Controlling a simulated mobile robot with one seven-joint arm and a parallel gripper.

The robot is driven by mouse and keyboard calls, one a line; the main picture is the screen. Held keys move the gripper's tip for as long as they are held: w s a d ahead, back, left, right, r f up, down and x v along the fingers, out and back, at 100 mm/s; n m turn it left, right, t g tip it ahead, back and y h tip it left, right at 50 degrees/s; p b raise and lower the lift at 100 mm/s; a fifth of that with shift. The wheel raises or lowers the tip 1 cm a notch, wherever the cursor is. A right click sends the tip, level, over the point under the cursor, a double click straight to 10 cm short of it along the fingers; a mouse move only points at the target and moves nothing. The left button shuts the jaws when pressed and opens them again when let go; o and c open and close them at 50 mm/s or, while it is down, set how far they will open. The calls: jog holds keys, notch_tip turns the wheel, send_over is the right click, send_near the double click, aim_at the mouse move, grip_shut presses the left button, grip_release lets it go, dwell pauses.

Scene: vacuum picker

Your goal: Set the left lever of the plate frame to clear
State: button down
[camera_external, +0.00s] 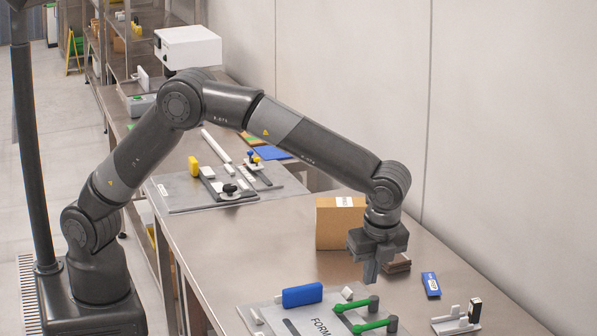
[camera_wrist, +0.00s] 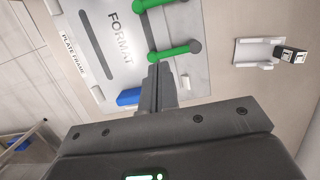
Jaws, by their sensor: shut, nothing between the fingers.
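The plate frame (camera_external: 262,322) is a pale board on the table's near part, labelled "PLATE FRAME" in the wrist view (camera_wrist: 58,32), with a "FORMAT" plate on it. Two green levers with dark grey round pivots lie along its right side: one farther back (camera_external: 352,305), one nearer (camera_external: 372,326). Both also show in the wrist view, one at the top edge (camera_wrist: 152,4) and one lower (camera_wrist: 172,53). I cannot tell which is the left one. My gripper (camera_external: 370,274) is shut and empty, pointing down above the levers' far side, apart from them. Its fingers show in the wrist view (camera_wrist: 159,75).
A blue block (camera_external: 302,295) lies at the frame's back edge. A blue box (camera_external: 431,284) and a pale bracket (camera_external: 455,322) lie to the right.

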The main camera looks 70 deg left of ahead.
jog(key=x, duration=1)
jog(key=shift+a+f, duration=0.1)
jog(key=shift+f, duration=0.1)
jog(key=a, duration=0.2)
jog(key=shift+a, duration=0.35)
jog(key=shift+a+f, duration=0.2)
jog(key=shift+a, duration=0.4)
